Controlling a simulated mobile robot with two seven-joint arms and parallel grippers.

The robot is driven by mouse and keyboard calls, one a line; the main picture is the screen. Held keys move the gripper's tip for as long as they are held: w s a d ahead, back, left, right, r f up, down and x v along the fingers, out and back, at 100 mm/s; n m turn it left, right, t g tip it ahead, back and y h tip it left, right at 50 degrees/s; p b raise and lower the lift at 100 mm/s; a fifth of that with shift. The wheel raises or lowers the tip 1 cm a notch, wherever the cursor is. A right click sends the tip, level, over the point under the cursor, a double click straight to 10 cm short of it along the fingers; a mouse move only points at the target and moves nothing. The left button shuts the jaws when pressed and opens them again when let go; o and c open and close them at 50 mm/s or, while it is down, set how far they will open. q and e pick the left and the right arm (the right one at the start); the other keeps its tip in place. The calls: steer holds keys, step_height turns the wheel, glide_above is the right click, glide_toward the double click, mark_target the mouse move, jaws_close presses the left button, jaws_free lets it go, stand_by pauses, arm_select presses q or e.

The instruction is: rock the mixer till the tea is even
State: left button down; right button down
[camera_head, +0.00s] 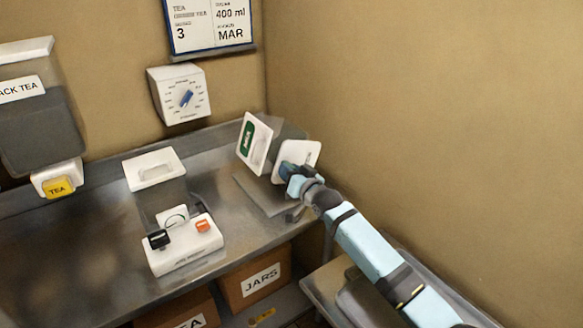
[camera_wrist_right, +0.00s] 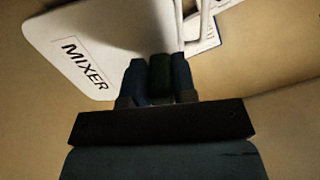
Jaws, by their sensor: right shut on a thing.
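The mixer stands at the right end of the steel counter. Its white panel (camera_head: 307,150) is tilted, and its flat grey base (camera_head: 263,195) rests on the counter. A clear jar with a white face and green label (camera_head: 246,137) is tilted left within it; the tea's evenness cannot be told. My right gripper (camera_head: 290,171) is shut at the mixer's front. In the right wrist view, its fingers (camera_wrist_right: 160,72) close on a dark green mixer handle (camera_wrist_right: 160,76), beside the white panel marked MIXER (camera_wrist_right: 85,50). My left gripper is not in view.
A white device with black and orange knobs (camera_head: 183,247) and a white-lidded clear container (camera_head: 153,169) stand left on the counter. A black tea dispenser (camera_head: 40,125) is far left. A dial (camera_head: 180,93) hangs on the wall. The right wall is close by.

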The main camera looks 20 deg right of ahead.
steer(key=shift+d+f+n+b, duration=0.15)
steer(key=shift+f+n, duration=0.4)
steer(key=shift+n, duration=0.6)
steer(key=shift+a+f+n+b, duration=0.1)
steer(key=shift+f+n, duration=0.5)
steer(key=shift+n, duration=0.5)
steer(key=shift+d+f+n+b, duration=0.15)
steer(key=shift+f+n, duration=0.4)
steer(key=shift+n, duration=0.6)
steer(key=shift+a, duration=0.1)
steer(key=c, duration=0.9)
jaws_free()
steer(key=b+v, duration=0.1)
steer(key=v, duration=1.2)
steer(key=shift+s+r, duration=0.1)
steer(key=shift+s, duration=0.3)
